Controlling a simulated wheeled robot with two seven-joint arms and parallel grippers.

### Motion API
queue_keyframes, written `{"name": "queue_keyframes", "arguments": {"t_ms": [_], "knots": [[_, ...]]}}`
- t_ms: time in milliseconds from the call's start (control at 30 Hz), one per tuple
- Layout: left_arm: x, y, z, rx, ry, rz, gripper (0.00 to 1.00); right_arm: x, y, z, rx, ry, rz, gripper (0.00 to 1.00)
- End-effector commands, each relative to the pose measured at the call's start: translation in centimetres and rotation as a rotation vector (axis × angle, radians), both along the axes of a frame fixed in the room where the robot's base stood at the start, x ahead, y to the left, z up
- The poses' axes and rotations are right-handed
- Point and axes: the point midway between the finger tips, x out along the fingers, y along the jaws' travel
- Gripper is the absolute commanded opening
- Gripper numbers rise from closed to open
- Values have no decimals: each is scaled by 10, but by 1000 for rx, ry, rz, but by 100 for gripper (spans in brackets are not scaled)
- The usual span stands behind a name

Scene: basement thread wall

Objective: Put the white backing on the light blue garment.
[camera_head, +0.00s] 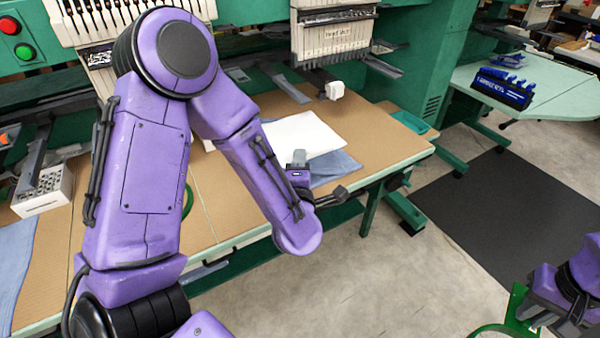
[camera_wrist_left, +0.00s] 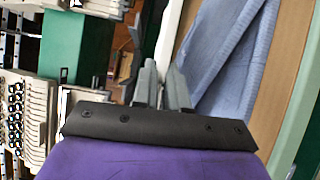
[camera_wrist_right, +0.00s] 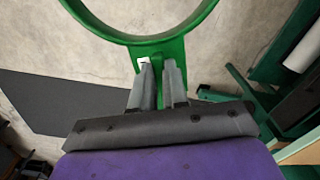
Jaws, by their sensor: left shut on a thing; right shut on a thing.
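The white backing (camera_head: 305,135) is a flat sheet lying over the light blue garment (camera_head: 338,167) on the brown tabletop. Garment shows beyond its right and front edges; the rest is hidden under the sheet and behind my left arm. My left gripper (camera_head: 297,160) is at the backing's front edge. In the left wrist view its fingers (camera_wrist_left: 163,75) are closed on the white backing (camera_wrist_left: 170,30), with the garment (camera_wrist_left: 235,55) beside it. My right gripper (camera_head: 532,312), low at the right, is shut on a green hoop (camera_head: 515,302), clearer in the right wrist view (camera_wrist_right: 145,38).
Embroidery machine heads (camera_head: 333,38) stand behind the table. Another blue cloth (camera_head: 12,270) and a white holed box (camera_head: 45,192) lie at left. A dark floor mat (camera_head: 500,195) and open floor are at right.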

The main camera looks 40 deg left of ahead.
Motion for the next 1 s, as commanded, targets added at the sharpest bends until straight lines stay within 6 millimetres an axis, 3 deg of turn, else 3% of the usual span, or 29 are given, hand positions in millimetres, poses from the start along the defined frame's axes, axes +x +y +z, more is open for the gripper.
{"name": "queue_keyframes", "arguments": {"t_ms": [200, 300, 400, 1000], "knots": [[24, 20, 5, 0, 0, 7, 0, 0, 1, 14, 0, 1, 2, 0], [22, 18, -21, 3, 7, 2, 0, 0, 1, 12, 0, 1, 2, 0], [22, 17, -32, 2, 3, 1, 0, 0, 0, 12, 0, 1, 2, 0], [22, 17, -45, 1, 0, 2, 0, 0, 0, 1, 0, 1, 2, 0]]}}
